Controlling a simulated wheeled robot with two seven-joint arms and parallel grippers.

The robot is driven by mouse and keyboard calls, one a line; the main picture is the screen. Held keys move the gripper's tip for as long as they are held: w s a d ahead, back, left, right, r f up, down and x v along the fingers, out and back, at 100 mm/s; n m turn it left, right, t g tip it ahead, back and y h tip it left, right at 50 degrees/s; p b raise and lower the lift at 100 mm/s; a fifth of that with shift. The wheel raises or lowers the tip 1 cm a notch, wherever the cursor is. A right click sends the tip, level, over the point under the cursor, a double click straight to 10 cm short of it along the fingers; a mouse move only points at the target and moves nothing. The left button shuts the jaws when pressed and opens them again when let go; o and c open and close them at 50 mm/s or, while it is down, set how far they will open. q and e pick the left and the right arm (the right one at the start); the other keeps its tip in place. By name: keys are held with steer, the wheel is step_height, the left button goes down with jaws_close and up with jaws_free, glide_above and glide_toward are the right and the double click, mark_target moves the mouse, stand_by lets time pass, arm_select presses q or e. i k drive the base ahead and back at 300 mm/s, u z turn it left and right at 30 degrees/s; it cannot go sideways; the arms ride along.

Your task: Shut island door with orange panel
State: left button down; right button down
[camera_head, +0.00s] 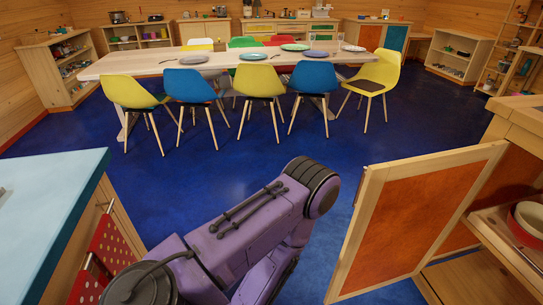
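The island door (415,225) stands open at the lower right. It has a light wood frame around an orange panel and swings out from the wooden island (522,118) at the right edge. Behind it the cabinet inside shows, with a shelf (505,242). A purple arm of mine reaches up from the bottom centre to a dark joint, left of the door and visibly apart from it in the picture. Neither of my grippers is in view.
Bowls (530,222) sit on the island shelf. A blue-topped counter (45,215) with a red spotted towel (100,260) is at left. A long table (225,62) with colourful chairs (258,82) stands behind. Blue floor (200,170) between is clear.

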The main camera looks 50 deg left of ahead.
mark_target(406, 208)
steer(key=u, duration=0.8)
steer(key=i, duration=0.5)
